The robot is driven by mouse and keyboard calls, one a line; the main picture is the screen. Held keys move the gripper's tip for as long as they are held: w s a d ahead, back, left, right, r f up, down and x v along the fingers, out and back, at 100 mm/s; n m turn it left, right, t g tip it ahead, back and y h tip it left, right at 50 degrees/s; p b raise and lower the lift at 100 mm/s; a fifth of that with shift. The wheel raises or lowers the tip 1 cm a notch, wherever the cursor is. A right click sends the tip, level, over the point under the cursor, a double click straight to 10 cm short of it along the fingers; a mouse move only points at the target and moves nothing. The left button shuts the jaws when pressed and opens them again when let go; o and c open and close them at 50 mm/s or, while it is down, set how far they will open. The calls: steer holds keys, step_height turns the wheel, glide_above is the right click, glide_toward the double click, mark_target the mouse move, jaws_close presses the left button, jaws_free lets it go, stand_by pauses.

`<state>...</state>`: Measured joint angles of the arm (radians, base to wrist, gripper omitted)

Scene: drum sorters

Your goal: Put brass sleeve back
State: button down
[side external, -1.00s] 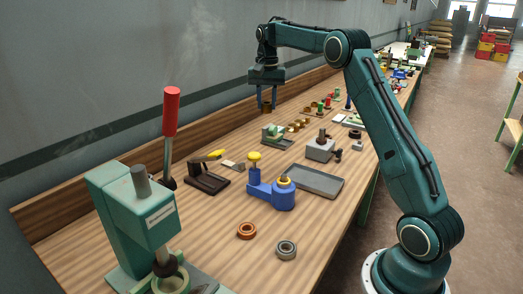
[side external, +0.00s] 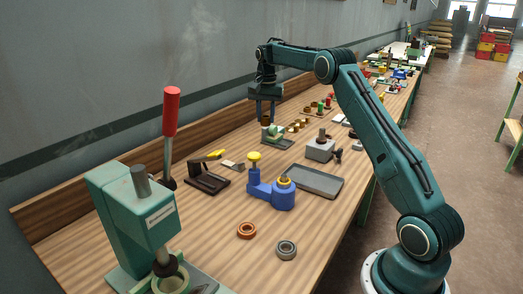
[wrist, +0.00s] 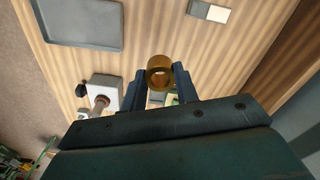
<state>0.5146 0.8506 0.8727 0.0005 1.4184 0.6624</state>
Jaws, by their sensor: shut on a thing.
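The brass sleeve (wrist: 160,73) is a short golden-brown ring held between the fingertips of my gripper (wrist: 161,78) in the wrist view. In the side external view my gripper (side external: 266,116) points down, with the sleeve (side external: 266,121) small and dark between its fingers. It is just above a green fixture (side external: 273,136) on the bench. I cannot tell whether the sleeve touches the fixture. In the wrist view the fixture is mostly hidden behind the gripper.
A grey block with an upright post (side external: 320,149) and a grey tray (side external: 312,181) stand to the right. Several brass pieces (side external: 300,125) lie behind. A blue fixture (side external: 272,194) with a yellow knob is nearer. The wooden backboard (side external: 215,118) runs along the wall.

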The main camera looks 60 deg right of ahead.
step_height(320, 180, down, 12)
steer(key=shift+f, duration=0.25)
steer(key=shift+f, duration=0.1)
steer(key=shift+f, duration=2.05)
steer(key=shift+f, duration=0.15)
steer(key=c, duration=1.1)
jaws_free()
steer(key=shift+o, duration=0.2)
step_height(320, 180, up, 12)
steer(key=shift+r, duration=0.2)
